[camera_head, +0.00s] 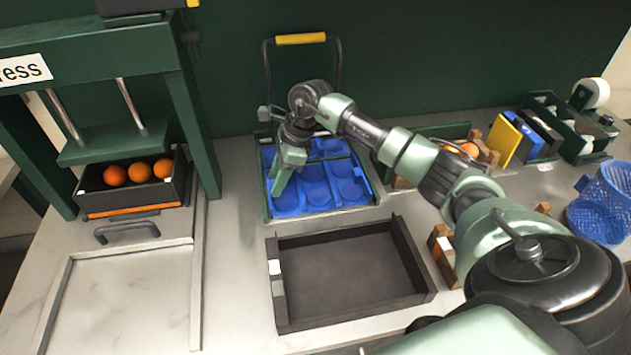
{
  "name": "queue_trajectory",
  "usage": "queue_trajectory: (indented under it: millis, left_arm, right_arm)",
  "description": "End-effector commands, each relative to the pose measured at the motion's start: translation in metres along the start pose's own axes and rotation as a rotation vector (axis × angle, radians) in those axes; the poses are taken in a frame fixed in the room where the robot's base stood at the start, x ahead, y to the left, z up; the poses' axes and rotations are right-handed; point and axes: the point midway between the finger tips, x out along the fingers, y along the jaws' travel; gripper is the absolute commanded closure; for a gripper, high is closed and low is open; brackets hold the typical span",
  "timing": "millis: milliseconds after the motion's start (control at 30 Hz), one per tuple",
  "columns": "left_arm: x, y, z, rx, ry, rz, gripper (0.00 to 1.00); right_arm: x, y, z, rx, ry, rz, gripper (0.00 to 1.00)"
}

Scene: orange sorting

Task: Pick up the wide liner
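A blue liner with several round hollows (347,188) lies in a dark green frame; I take it as the wide liner, though its width beside other liners cannot be judged. My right arm reaches in from the lower right. My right gripper (283,176) points down over the left part of the blue liner, and its fingertips are at or close to the surface. Whether it touches or grips the liner cannot be told. The gripper and forearm hide part of the liner's far left side. My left gripper is not in view.
An empty dark tray (345,268) stands in front of the liner frame. The green press (115,140) at left has a box of oranges (130,199) under it. A blue basket (603,205) and upright yellow panel (503,142) are at right.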

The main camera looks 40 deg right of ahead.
Motion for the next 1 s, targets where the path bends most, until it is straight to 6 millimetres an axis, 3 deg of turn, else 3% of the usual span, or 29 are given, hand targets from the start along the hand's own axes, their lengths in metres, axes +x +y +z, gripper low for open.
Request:
queue_trajectory:
  millis: [200, 333, 367, 767, 1000]
  left_arm:
    - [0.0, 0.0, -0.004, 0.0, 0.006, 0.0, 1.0]
    - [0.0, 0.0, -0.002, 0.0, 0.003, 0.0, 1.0]
    - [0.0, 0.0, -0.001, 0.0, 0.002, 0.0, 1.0]
    - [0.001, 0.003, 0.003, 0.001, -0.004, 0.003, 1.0]
    - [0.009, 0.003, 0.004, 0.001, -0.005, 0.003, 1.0]
  right_arm:
    - [0.001, 0.0, 0.0, 0.0, 0.0, -0.001, 0.6]
    - [0.001, 0.0, 0.0, 0.0, 0.0, -0.001, 0.96]
    - [0.001, 0.0, 0.0, 0.0, 0.0, -0.001, 1.0]
    - [-0.002, -0.001, 0.001, -0.001, -0.001, -0.002, 1.0]
    - [-0.025, -0.002, 0.011, -0.002, -0.003, -0.006, 1.0]
